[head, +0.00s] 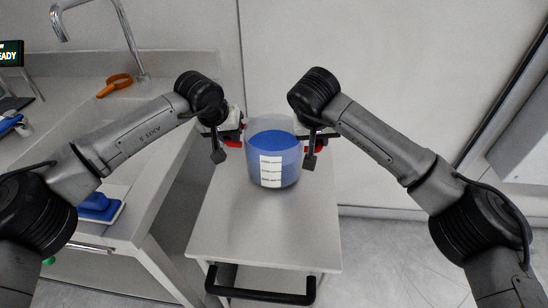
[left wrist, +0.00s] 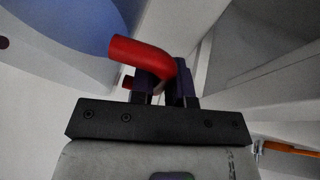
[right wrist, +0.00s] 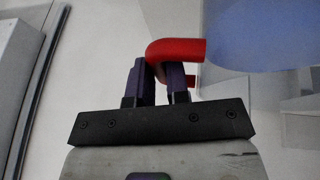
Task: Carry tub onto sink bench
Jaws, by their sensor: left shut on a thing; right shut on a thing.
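The tub (head: 274,178) is a clear cylinder with blue contents and a white label, upright over the top of a small cart (head: 270,230). I cannot tell whether it touches the cart. My left gripper (head: 233,142) is shut on the tub's red handle at its left side; that handle (left wrist: 140,52) shows between the fingers in the left wrist view. My right gripper (head: 315,146) is shut on the red handle at the right side, which shows in the right wrist view (right wrist: 175,49). The sink bench (head: 60,140) is at the left.
The cart has a black handle (head: 260,297). A pale wall stands behind; floor is open at the right.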

